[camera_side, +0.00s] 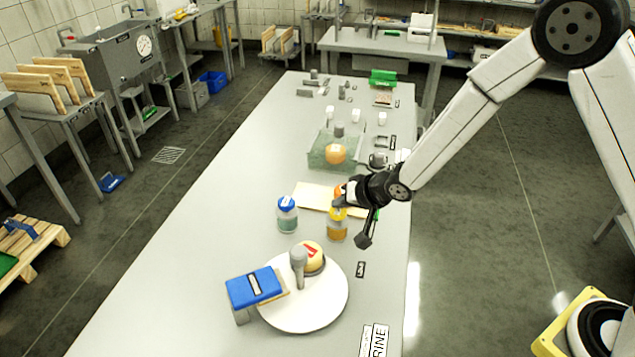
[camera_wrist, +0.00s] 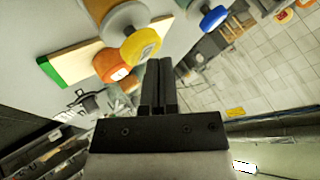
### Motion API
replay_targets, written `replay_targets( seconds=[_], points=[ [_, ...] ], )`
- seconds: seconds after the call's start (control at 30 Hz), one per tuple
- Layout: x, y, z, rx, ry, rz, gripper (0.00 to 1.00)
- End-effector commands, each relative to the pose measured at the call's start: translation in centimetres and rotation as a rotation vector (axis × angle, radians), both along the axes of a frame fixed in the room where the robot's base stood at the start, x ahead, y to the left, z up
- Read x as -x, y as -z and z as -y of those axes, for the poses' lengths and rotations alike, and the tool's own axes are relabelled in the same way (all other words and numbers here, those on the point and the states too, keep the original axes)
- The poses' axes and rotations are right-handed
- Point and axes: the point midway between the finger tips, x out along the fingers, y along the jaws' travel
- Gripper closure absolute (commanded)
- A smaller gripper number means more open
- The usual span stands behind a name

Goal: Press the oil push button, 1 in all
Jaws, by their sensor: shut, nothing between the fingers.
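In the side view a jar of amber liquid, likely the oil (camera_side: 337,230), stands upright on the table. Its yellow top (camera_side: 340,214) is the likely push button; it also shows in the wrist view (camera_wrist: 140,46). My gripper (camera_side: 337,203) is shut and empty, right by the yellow top. In the wrist view the closed fingers (camera_wrist: 158,62) show just to the right of the yellow top; I cannot tell whether they touch it. A blue-topped jar (camera_side: 287,216) stands to the left; its blue top also shows in the wrist view (camera_wrist: 213,18).
An orange top (camera_wrist: 112,64) sits close by the yellow one. A pale board (camera_side: 312,196) lies behind the jars. A white round plate (camera_side: 325,308) carries a cheese wheel (camera_side: 314,260), with a blue-topped block (camera_side: 254,287) at its left. A clear tank (camera_side: 320,152) stands farther back.

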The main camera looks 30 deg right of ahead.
Motion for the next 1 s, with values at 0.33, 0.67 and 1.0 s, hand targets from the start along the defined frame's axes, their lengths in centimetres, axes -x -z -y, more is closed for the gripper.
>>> replay_targets(
  seconds=[0.33,0.67,1.0],
  points=[
    [0.0,-0.9,0.0,0.0,0.001,0.001,1.0],
    [0.0,-1.0,0.0,-0.001,0.001,0.002,1.0],
    [0.0,-3.0,0.0,-0.001,0.0,0.003,1.0]
  ],
)
